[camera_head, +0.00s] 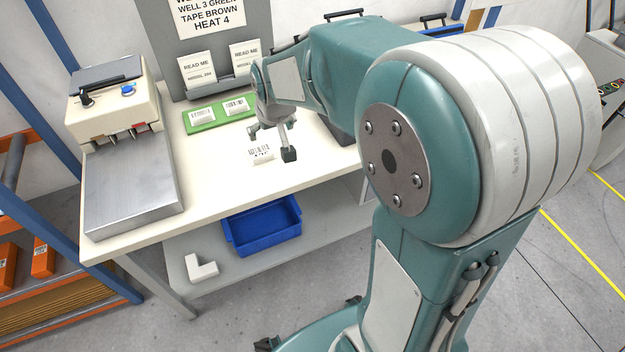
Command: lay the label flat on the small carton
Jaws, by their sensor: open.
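My gripper (271,142) is open above the white table, its fingers spread apart and pointing down. Just below it is a small white piece with black barcode-like marks (262,155), which looks like a label. Part of it is behind the fingers, and I cannot tell whether they touch it. Two more white barcoded pieces lie on a green mat (222,123) behind and to the left of my gripper. I cannot tell for sure which white piece is the small carton; each is too small to judge its thickness.
A cream machine (112,103) with a metal plate (131,188) fills the table's left end. Two "READ ME" cards (197,71) stand at the back. A blue bin (262,228) and a white L-shaped piece (201,268) are on the lower shelf. The table front is clear.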

